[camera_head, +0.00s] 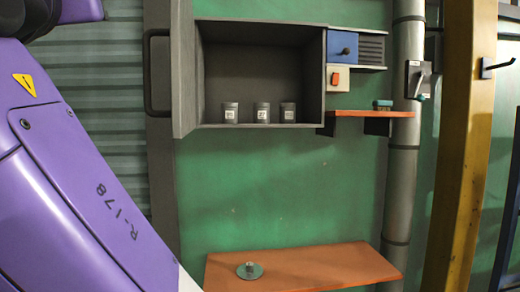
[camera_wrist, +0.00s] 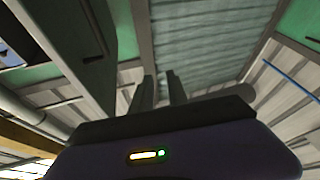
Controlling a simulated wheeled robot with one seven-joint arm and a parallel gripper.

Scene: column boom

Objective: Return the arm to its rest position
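My purple arm (camera_head: 85,170) fills the left side of the head view, running from the upper left down to the lower edge. My gripper is outside the head view. In the wrist view, my gripper (camera_wrist: 162,80) shows two dark fingers standing apart with a gap between them. Nothing is held in that gap. The fingers point toward corrugated wall or roof panels and touch nothing that I can see.
A grey cabinet (camera_head: 262,20) stands open, its door (camera_head: 184,70) swung out at the left. Several small items are around: three canisters (camera_head: 262,113) inside, a blue box (camera_head: 341,50), and a teal block (camera_head: 382,104). A disc (camera_head: 249,271) lies on the orange lower shelf (camera_head: 320,265).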

